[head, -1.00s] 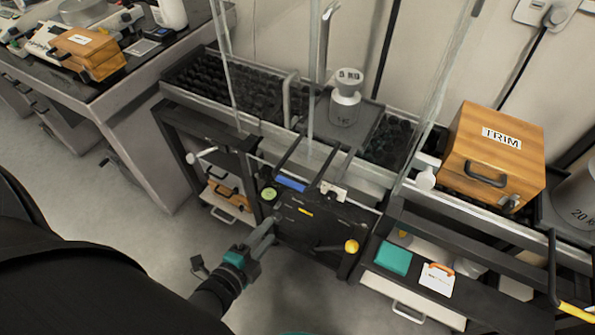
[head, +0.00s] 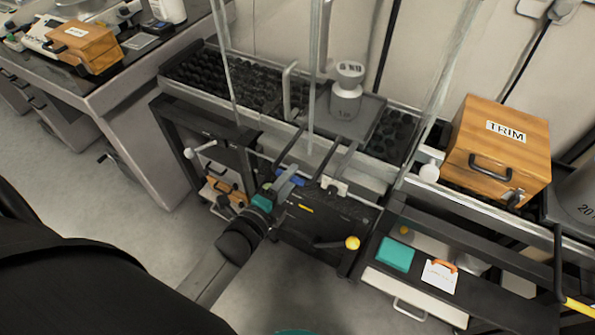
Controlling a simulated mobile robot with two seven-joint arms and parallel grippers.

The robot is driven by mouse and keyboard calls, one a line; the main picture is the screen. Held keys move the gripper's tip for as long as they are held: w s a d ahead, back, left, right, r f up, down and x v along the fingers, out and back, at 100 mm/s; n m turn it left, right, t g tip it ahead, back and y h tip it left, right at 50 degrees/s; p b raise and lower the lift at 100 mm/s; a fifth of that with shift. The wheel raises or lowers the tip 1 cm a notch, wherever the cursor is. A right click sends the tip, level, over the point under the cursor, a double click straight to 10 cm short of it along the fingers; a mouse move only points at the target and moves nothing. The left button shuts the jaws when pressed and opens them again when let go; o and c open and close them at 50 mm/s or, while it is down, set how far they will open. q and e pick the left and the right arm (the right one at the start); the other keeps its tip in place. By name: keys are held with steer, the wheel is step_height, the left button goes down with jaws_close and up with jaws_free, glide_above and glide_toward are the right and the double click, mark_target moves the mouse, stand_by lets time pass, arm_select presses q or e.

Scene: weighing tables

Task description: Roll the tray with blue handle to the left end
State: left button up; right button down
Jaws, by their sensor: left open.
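A dark tray (head: 369,113) sits on the ball-roller track behind a clear pane and bears a grey weight (head: 346,92). Two dark bars slope from the tray side toward me, with a blue handle (head: 291,178) at the front. My left gripper (head: 289,172) is open at the left part of the blue handle and partly covers it. I cannot tell whether it touches the handle. My right gripper is not in view.
The roller track (head: 225,81) left of the tray is bare. A wooden TRIM box (head: 497,150) stands to the right. A yellow-knobbed lever (head: 352,243) sticks out below the handle. A white-knobbed crank (head: 190,153) is at the left. Upright posts stand before the track.

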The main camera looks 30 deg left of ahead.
arm_select(q)
steer(key=b+x, duration=0.1)
steer(key=x, duration=0.3)
steer(key=shift+w, duration=0.15)
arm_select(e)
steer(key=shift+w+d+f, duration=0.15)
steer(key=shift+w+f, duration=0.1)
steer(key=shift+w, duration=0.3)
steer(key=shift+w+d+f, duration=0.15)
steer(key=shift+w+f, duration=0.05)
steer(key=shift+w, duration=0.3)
arm_select(q)
steer(key=shift+c, duration=0.4)
jaws_close()
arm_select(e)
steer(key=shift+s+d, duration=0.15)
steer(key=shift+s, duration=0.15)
